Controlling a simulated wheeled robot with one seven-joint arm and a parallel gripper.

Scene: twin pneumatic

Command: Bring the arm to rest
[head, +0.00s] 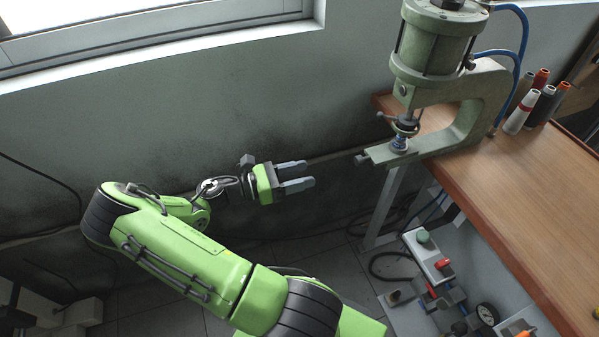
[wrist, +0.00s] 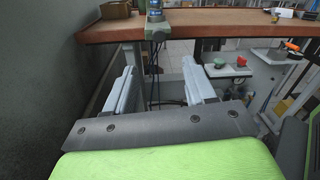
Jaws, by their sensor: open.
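My gripper (head: 312,174) is at the end of my green arm, in the middle of the head view. Its two grey fingers are apart, with nothing between them. They point right, toward the workbench, and are clear of it. In the wrist view the open fingers (wrist: 164,84) point at the bench's edge, with free air between them. My arm is bent, with its elbow at the left of the head view and the forearm folded back toward the right.
A pneumatic press (head: 440,75) stands on the wooden workbench (head: 540,190) at the right. A control box with green and red buttons (head: 428,255) is below the bench. A grey wall (head: 200,120) with a window is behind my arm.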

